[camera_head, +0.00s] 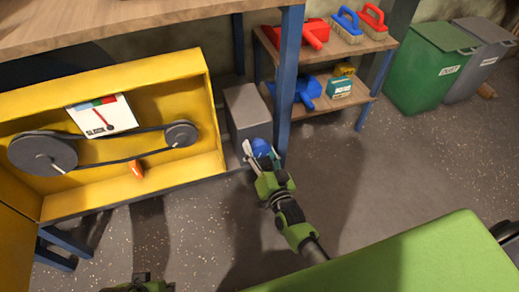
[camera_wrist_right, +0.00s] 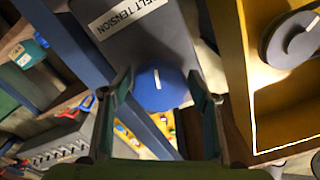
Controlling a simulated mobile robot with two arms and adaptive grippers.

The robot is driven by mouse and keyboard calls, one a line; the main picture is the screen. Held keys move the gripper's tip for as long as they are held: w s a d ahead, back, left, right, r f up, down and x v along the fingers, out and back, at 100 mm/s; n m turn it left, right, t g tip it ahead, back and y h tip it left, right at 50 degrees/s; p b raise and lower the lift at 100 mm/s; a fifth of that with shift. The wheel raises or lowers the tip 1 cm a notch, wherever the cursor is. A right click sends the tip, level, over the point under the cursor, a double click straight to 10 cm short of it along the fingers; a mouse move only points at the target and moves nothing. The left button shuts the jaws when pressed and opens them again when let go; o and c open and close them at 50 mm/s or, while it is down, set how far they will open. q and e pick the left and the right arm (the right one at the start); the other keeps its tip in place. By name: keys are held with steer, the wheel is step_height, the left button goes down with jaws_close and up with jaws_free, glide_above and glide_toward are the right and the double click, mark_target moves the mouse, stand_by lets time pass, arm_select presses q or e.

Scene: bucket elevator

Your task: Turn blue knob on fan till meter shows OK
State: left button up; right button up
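The blue knob (camera_head: 262,147) sits on a grey box (camera_head: 246,106) beside the yellow housing. In the right wrist view, the knob (camera_wrist_right: 160,90) has a white mark pointing up, and the box carries the label "BELT TENSION" (camera_wrist_right: 125,15). My right gripper (camera_wrist_right: 160,95) has its fingers apart, one on each side of the knob; I cannot tell whether they touch it. The meter (camera_head: 104,115) in the housing has a coloured band and a needle pointing up and left; its label seems to read "SLACK". Something green and dark at the bottom edge may be my left gripper (camera_head: 140,285).
The yellow housing (camera_head: 130,190) holds two grey pulleys (camera_head: 43,152) with a belt and an orange piece (camera_head: 136,168). A blue table leg (camera_head: 289,80) stands close to the right gripper. Shelves with brushes (camera_head: 345,25) and bins (camera_head: 428,70) stand behind.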

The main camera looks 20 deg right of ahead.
mark_target(261, 151)
stand_by(0.3)
steer(key=s, duration=1.2)
steer(key=shift+d, duration=0.2)
arm_select(q)
steer(key=shift+f, duration=0.1)
stand_by(1.4)
steer(key=b+v, duration=0.3)
steer(key=v, duration=0.3)
arm_select(e)
steer(key=w+n, duration=0.2)
steer(key=w, duration=0.1)
steer(key=w+n+b, duration=0.1)
steer(key=w+n, duration=0.2)
steer(key=shift+w+r, duration=0.15)
steer(key=shift+r, duration=0.05)
steer(key=w, duration=0.4)
steer(key=shift+w+a+b, duration=0.1)
steer(key=shift+w+b, duration=0.2)
arm_select(q)
steer(key=w+t, duration=0.1)
steer(key=w, duration=0.1)
steer(key=w+d+t, duration=0.1)
steer(key=w, duration=0.1)
steer(key=shift+w, duration=0.3)
arm_select(e)
steer(key=shift+w, duration=0.25)
